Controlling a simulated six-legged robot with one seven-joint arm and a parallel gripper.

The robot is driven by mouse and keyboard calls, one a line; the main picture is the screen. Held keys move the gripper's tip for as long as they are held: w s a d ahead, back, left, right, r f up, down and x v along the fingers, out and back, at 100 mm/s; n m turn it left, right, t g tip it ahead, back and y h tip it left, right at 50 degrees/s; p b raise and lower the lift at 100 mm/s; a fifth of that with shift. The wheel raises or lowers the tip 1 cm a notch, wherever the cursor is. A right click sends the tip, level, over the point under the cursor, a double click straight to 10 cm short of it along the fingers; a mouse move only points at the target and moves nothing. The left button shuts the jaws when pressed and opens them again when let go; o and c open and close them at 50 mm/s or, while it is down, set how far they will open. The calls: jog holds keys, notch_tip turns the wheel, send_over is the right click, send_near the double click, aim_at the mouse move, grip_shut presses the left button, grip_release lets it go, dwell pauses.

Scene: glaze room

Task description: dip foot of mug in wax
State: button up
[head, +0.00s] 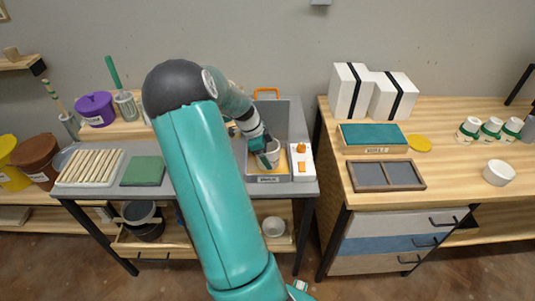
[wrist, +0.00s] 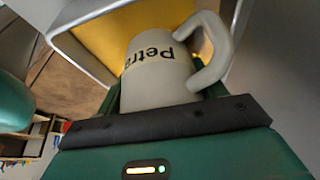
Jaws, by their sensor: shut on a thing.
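My gripper (head: 262,146) is shut on a pale grey mug (wrist: 158,70). The mug has a handle and the name "Petra" in dark letters in the wrist view; it also shows small in the head view (head: 271,155). In the wrist view the yellow wax (wrist: 140,25) lies beyond the mug in a pale-rimmed pan. In the head view the wax pan (head: 268,179) has a label on its front, and the mug is over or in it. I cannot tell whether the mug's foot touches the wax.
A white control box with orange parts (head: 302,162) stands right of the pan. A green pad (head: 143,171) and a slatted rack (head: 91,168) lie to the left. The right bench holds a framed tray (head: 386,175), a white bowl (head: 499,172) and several green-banded cups.

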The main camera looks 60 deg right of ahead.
jog(key=shift+r, duration=0.1)
dwell(0.3)
jog(key=shift+r, duration=1.4)
dwell(0.4)
notch_tip(320, 180, up, 7)
dwell(0.6)
